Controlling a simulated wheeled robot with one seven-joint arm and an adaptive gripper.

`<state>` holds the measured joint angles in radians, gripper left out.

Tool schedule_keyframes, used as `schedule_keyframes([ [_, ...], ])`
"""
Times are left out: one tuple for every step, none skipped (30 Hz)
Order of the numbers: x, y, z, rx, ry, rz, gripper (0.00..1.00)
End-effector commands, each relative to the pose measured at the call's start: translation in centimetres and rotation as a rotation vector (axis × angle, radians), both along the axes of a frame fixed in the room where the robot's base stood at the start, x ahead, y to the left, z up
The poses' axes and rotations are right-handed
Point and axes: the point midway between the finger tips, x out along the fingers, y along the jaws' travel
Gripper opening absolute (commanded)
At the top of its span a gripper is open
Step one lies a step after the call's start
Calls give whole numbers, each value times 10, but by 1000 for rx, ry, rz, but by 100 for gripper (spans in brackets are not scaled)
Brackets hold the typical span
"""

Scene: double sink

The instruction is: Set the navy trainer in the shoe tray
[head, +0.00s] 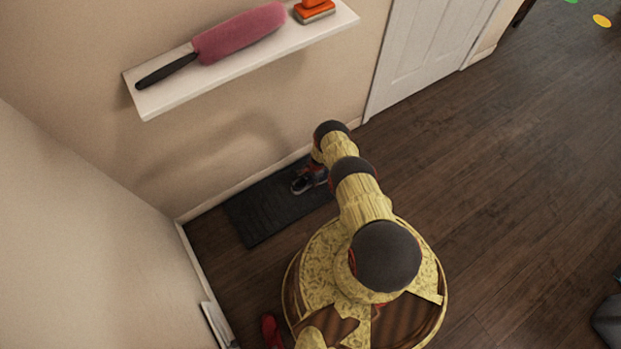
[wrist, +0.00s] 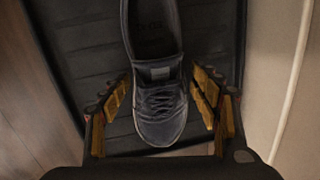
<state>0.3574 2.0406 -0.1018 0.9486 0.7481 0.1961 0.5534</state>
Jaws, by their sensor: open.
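The tray also shows in the head view (head: 262,212), on the floor against the wall. My gripper (wrist: 160,98) is open, with one finger on each side of the trainer's front part. I cannot tell whether either finger touches it. The far end of the trainer is cut off by the top of the wrist view. In the head view my arm hides most of the gripper and trainer area.
A white wall shelf (head: 160,101) above the tray holds a pink duster (head: 240,32) and an orange brush-like item (head: 314,10). A red object (head: 271,331) lies near the left wall. A white door (head: 425,45) stands right of the shelf.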

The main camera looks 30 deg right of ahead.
Motion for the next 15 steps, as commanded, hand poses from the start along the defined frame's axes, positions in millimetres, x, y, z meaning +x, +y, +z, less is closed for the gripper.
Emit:
schedule_keyframes([
  [0,0,0,0,0,0,66],
  [0,0,0,0,0,0,66],
  [0,0,0,0,0,0,66],
  [0,0,0,0,0,0,66],
  [0,0,0,0,0,0,66],
  [0,0,0,0,0,0,66],
  [0,0,0,0,0,0,66],
  [0,0,0,0,0,0,66],
  [0,0,0,0,0,0,66],
  [0,0,1,0,0,0,66],
  [0,0,2,0,0,-1,66],
  [0,0,4,0,0,-2,66],
  [0,0,7,0,0,-2,66],
  [-1,-1,10,0,0,-2,66],
  [-1,-1,15,-1,-1,-1,66],
])
